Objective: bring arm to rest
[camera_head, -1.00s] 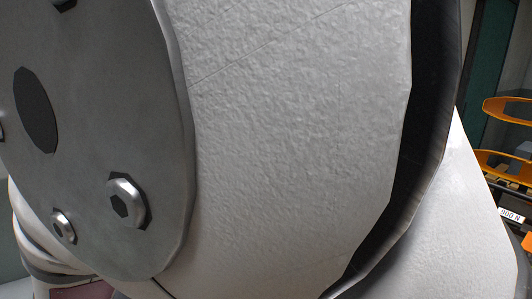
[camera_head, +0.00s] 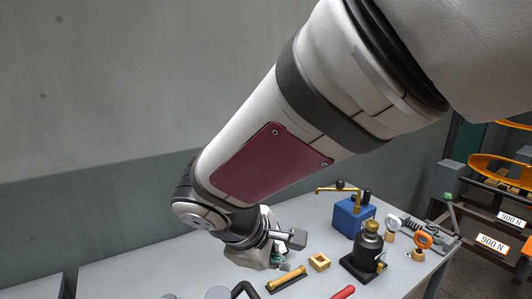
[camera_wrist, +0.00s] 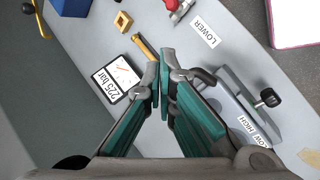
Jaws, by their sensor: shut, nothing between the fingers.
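My arm crosses the head view from the upper right down to the lower middle, white with a dark red panel. My gripper (camera_wrist: 163,82) is shut and empty in the wrist view, its green-padded fingers meeting at the tips above the grey table (camera_wrist: 180,50). In the head view the gripper is mostly hidden behind the wrist, with a bit of green showing low in the middle. The fingertips appear close to a brass bar (camera_wrist: 144,46) in the picture; I cannot tell the height between them.
A "225 bar" display (camera_wrist: 117,78) lies near the fingers. Orange-railed shelves (camera_head: 497,175) stand at right.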

